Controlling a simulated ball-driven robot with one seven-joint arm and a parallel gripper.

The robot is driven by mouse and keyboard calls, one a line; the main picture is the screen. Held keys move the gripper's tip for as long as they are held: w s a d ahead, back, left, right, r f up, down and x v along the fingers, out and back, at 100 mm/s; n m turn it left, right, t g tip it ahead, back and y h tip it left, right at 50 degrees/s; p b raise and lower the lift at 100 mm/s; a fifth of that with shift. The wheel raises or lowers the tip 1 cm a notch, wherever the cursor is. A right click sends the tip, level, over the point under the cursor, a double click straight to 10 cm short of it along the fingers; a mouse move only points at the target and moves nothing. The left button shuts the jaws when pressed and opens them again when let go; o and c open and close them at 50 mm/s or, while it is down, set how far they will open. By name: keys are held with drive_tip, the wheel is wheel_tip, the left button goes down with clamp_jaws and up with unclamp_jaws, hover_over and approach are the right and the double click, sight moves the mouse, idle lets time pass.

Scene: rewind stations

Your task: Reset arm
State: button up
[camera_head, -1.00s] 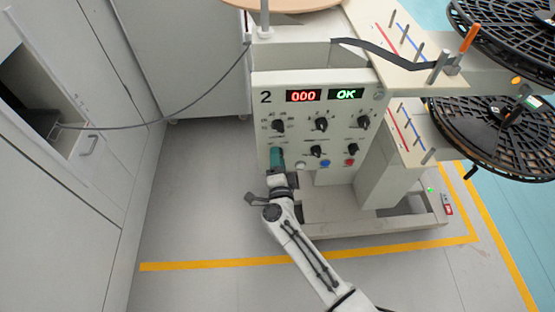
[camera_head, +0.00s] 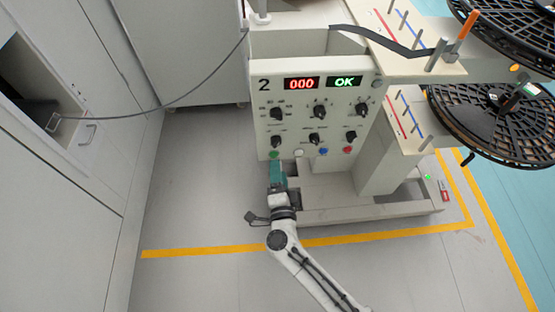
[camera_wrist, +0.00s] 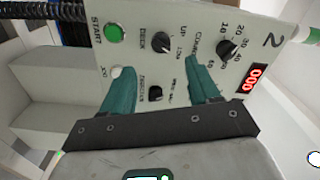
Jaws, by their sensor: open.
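My gripper (camera_head: 276,163) is at the lower left of the control panel (camera_head: 370,85) of station 2, just below and in front of the green button (camera_head: 274,154). In the wrist view my gripper (camera_wrist: 158,80) shows two teal fingers spread apart with nothing between them. The panel fills the space beyond the fingers, with the green START button (camera_wrist: 114,32) at upper left and a DECK knob (camera_wrist: 160,43) and a SELECTOR knob (camera_wrist: 155,93) between or near the fingers. My arm reaches up from the bottom right of the head view.
The displays read red 000 (camera_head: 301,83) and green OK (camera_head: 345,81). Black reels (camera_head: 490,125) stand at the right. A grey cable (camera_head: 150,117) runs from the open cabinet at left to the station. Floor left of the station is clear inside a yellow line (camera_head: 200,251).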

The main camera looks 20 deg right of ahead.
drive_tip(key=shift+s+a, duration=0.25)
drive_tip(key=shift+s, duration=0.45)
drive_tip(key=s+a+r+n+g+y, duration=0.35)
drive_tip(key=a+n+y, duration=0.25)
drive_tip(key=n+y, duration=0.75)
drive_tip(key=s+d+n+g+h, duration=0.2)
drive_tip(key=s+d+g+h, duration=0.2)
drive_tip(key=s, duration=0.8)
drive_tip(key=s+d+n+g+h, duration=0.2)
drive_tip(key=s+d+g+h, duration=0.2)
drive_tip(key=s+d+g, duration=0.4)
drive_tip(key=s+d, duration=0.4)
drive_tip(key=d, duration=0.1)
drive_tip(key=shift+s+d+f+g, duration=0.2)
drive_tip(key=shift+s+f+g, duration=0.05)
drive_tip(key=shift+s+g, duration=0.1)
